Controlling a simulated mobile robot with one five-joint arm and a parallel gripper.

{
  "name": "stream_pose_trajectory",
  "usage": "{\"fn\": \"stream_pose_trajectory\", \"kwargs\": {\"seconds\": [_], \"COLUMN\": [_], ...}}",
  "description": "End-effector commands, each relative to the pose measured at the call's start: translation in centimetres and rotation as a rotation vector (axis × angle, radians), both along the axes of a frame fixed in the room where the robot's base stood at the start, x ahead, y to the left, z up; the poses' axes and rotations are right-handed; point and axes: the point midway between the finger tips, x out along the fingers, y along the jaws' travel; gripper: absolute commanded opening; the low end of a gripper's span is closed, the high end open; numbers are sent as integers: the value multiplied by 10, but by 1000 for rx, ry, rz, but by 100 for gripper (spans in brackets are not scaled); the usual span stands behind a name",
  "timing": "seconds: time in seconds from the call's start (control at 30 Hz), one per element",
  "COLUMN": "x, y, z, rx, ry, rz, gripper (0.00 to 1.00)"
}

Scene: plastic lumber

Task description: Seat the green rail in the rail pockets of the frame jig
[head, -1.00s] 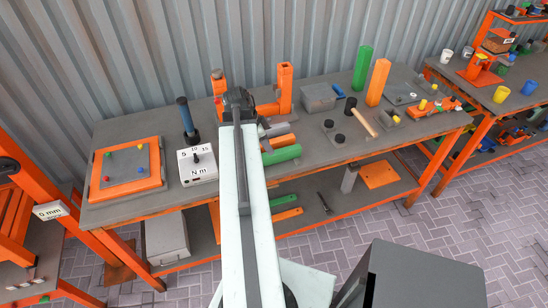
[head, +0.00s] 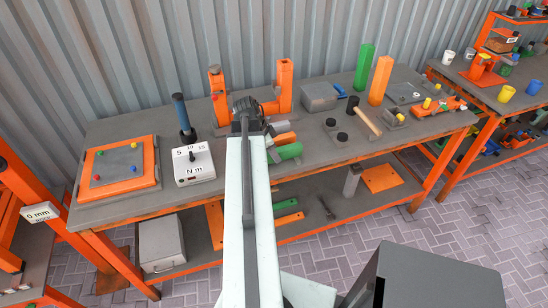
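A green bar (head: 289,151), which looks like the green rail, lies on the bench just right of my arm; its left end is hidden behind the arm. Two orange uprights stand at the back of the bench, left (head: 216,92) and right (head: 285,84); they look like the frame jig. Its pockets cannot be made out, and my gripper and arm cover part of its middle. My gripper (head: 246,106) is in front of the jig, between the uprights, apart from the green bar's visible part. The fingers are too small and dark to show whether they are open.
A grey bar and an orange bar (head: 284,138) lie behind the green one. A white torque box (head: 194,165) and blue-handled tool (head: 184,115) stand left.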

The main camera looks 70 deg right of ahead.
Motion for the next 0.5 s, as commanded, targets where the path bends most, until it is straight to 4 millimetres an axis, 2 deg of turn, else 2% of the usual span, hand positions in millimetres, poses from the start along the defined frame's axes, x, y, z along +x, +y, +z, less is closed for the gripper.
{"fn": "stream_pose_trajectory", "kwargs": {"seconds": [0.03,0.1,0.5], "x": [0,0,1], "y": [0,0,0], "z": [0,0,6], "rx": [0,0,0], "ry": [0,0,0], "rz": [0,0,1], "gripper": [13,0,0]}}
